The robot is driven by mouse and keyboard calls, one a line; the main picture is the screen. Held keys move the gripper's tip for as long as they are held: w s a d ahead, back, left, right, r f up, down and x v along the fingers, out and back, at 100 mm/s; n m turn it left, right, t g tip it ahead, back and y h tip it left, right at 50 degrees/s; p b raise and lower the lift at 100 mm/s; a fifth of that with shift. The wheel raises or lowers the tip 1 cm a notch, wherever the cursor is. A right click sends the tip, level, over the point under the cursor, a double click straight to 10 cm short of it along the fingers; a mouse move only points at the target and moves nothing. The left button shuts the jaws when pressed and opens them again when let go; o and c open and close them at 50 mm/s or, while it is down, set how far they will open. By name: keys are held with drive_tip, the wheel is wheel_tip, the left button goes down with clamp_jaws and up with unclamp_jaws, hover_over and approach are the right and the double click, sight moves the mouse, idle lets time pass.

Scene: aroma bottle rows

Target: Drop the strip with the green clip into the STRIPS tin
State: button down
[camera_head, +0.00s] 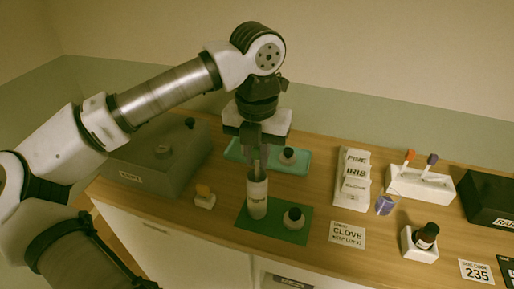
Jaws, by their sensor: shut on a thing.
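My gripper (257,160) points straight down, shut on a small thin thing that is mostly hidden between its fingers. I cannot make out a green clip or a clear strip there. A tall pale cylinder (257,198) stands upright directly below the fingertips, at the left of a dark green mat. Its label is too small to read, so I cannot tell whether it is the STRIPS tin. The fingertips overlap its top in this view; I cannot tell whether they touch. A white stand (420,187) at the right holds a strip with an orange clip (409,155) and one with a purple clip (432,159).
A dark-capped item (294,218) sits on the green mat (275,234), another (288,155) on the teal tray (237,152). Dark boxes (160,160) (490,202) flank the counter.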

drive_tip(key=shift+f, duration=0.1)
drive_tip(key=c, duration=1.3)
unclamp_jaws()
drive_tip(key=shift+f+b, duration=0.15)
drive_tip(key=shift+b, duration=0.3)
